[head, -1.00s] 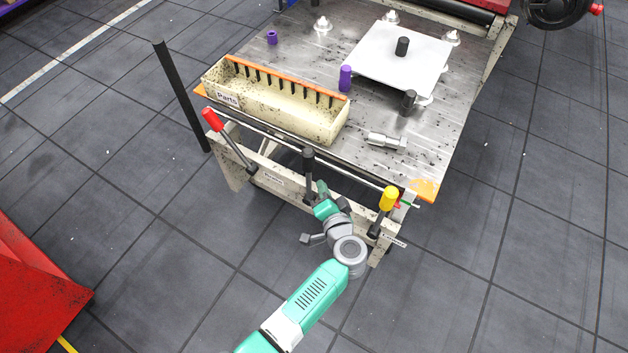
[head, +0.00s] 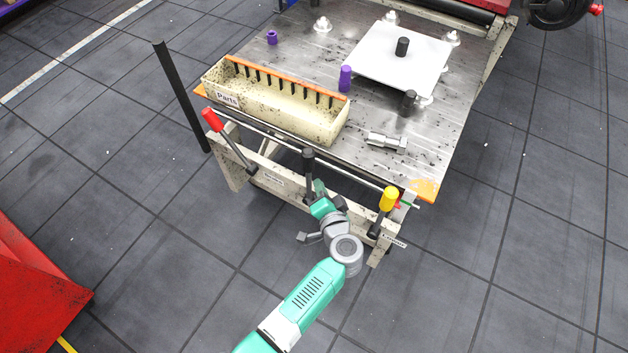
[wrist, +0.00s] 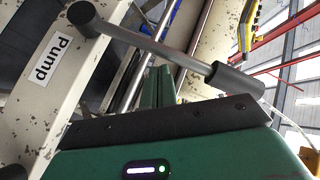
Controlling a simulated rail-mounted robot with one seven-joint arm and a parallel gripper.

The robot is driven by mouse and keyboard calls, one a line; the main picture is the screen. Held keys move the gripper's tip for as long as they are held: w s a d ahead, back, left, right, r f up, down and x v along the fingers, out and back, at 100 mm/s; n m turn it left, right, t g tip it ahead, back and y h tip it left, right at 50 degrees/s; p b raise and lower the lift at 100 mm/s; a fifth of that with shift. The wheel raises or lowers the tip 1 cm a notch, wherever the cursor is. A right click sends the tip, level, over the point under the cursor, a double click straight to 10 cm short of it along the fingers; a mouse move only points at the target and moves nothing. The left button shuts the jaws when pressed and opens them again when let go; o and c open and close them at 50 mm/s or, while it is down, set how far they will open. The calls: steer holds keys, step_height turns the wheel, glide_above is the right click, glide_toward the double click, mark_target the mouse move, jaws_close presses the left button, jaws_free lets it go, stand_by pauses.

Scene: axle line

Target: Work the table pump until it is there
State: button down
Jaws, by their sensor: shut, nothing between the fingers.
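The table pump lever is a dark rod with a black cylindrical grip (head: 308,154), standing nearly upright at the middle of the table's front frame. In the wrist view its grip (wrist: 237,82) is at the right, and the rod runs up left to a pivot beside a "Pump" label (wrist: 47,60). My gripper (head: 319,187) is just right of the lever's lower part. In the wrist view my green fingers (wrist: 157,75) are together and empty, with their tips close to the rod. I cannot tell whether they touch it.
A red-gripped lever (head: 212,119) stands left and a yellow-gripped lever (head: 388,198) right. The tabletop (head: 300,60) carries a parts bin (head: 255,118), a white plate (head: 385,65), a metal shaft (head: 387,141) and purple pieces. The floor in front is clear.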

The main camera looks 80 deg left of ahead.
steer(key=shift+s+a, duration=1.85)
stand_by(2.6)
steer(key=w+d+b, duration=0.2)
steer(key=w+d, duration=0.3)
stand_by(1.0)
steer(key=shift+w+d+b, duration=0.7)
steer(key=shift+w+d, duration=1)
steer(key=shift+w, duration=0.05)
